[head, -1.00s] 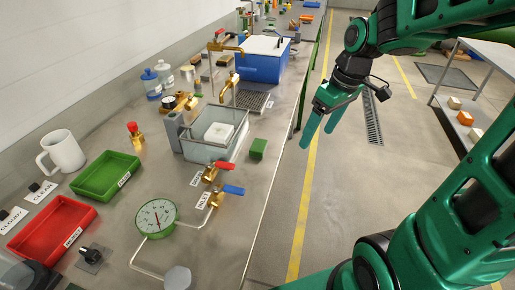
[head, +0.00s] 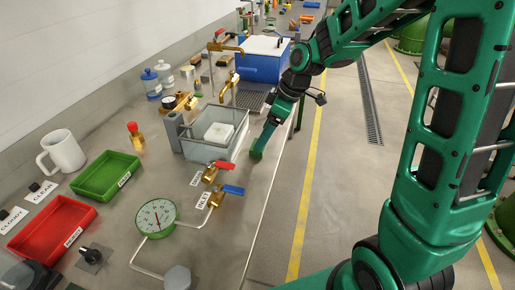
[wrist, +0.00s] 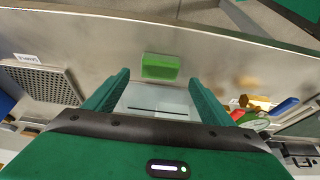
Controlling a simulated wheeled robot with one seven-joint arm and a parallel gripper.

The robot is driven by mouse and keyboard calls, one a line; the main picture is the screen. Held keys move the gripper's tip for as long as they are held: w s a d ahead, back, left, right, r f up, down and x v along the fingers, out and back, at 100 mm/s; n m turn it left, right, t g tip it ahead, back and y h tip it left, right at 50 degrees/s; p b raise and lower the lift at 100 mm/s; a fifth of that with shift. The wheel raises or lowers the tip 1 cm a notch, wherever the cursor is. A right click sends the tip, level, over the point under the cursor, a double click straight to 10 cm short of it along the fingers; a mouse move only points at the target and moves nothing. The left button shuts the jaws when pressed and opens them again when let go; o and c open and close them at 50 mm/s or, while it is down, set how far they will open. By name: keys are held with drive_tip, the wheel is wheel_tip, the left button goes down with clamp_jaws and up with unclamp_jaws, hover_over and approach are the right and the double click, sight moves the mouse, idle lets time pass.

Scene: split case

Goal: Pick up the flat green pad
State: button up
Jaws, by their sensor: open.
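The flat green pad (wrist: 160,66) sits on the steel bench near its front edge. In the wrist view it lies between and slightly beyond the two fingertips, with a gap on each side. My gripper (wrist: 160,76) is open and empty, its fingers pointing at the pad. In the head view my gripper (head: 267,139) reaches down at the bench edge beside the clear bin. There it mostly covers the pad, and the greens are hard to tell apart.
A clear bin (head: 190,151) with a white block inside stands just left of the pad. Brass valves with red and blue handles (head: 233,190) are nearer. A blue cooler (head: 260,68) and a drain grate (wrist: 42,82) are farther back. The aisle at right is free.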

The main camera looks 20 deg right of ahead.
drive_tip(key=shift+x, duration=2.3)
drive_tip(key=shift+d+f, duration=0.1)
drive_tip(key=shift+d, duration=0.1)
drive_tip(key=c, duration=1.2)
drive_tip(key=shift+c, duration=0.2)
wheel_tip(320, 180, up, 10)
